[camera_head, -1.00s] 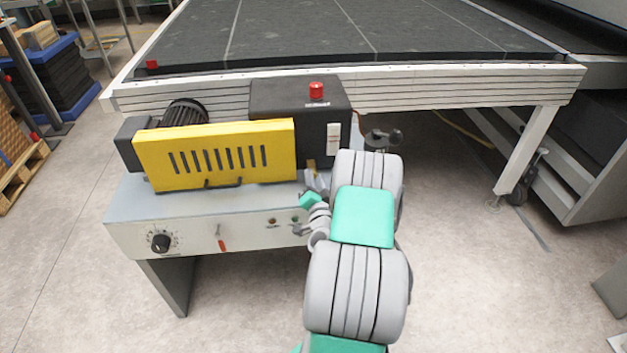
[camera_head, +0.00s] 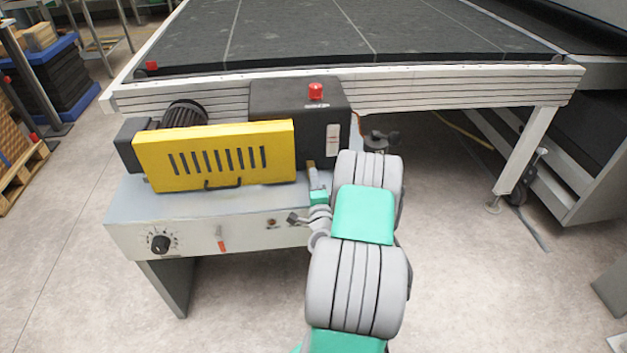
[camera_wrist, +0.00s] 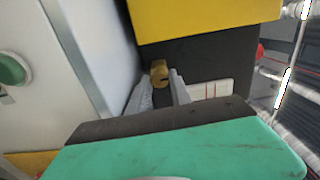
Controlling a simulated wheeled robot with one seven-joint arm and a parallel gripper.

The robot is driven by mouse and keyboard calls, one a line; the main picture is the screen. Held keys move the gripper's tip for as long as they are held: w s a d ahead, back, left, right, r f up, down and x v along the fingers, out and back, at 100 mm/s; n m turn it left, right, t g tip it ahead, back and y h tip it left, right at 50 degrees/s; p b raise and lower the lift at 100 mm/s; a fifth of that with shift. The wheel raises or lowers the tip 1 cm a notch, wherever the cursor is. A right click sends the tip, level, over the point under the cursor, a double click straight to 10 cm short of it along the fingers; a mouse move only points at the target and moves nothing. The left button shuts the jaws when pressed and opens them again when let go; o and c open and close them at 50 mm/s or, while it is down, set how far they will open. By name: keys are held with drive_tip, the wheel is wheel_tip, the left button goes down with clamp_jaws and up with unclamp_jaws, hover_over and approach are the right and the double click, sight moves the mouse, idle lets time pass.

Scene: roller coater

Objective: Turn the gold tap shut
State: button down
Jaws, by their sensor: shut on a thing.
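The gold tap (camera_wrist: 159,71) shows in the wrist view as a small gold piece against the dark housing. My gripper (camera_wrist: 162,80) is shut on it, with one grey fingertip on each side. In the head view a small bit of the gold tap (camera_head: 311,165) shows at the foot of the black box. My gripper (camera_head: 314,173) reaches it from the front, above the grey bench. The tap's base and the exact finger contact are too small to make out.
A yellow slotted guard (camera_head: 215,155) stands left of my gripper. The black box (camera_head: 300,112) with a red button (camera_head: 316,91) rises behind it. A control panel with a black knob (camera_head: 160,243) is on the bench front. A dark-topped conveyor table (camera_head: 330,30) lies behind.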

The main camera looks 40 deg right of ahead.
drive_tip(key=shift+m, duration=0.3)
drive_tip(key=c, duration=1.2)
unclamp_jaws()
drive_tip(key=shift+o, duration=0.2)
drive_tip(key=shift+a+f, duration=0.1)
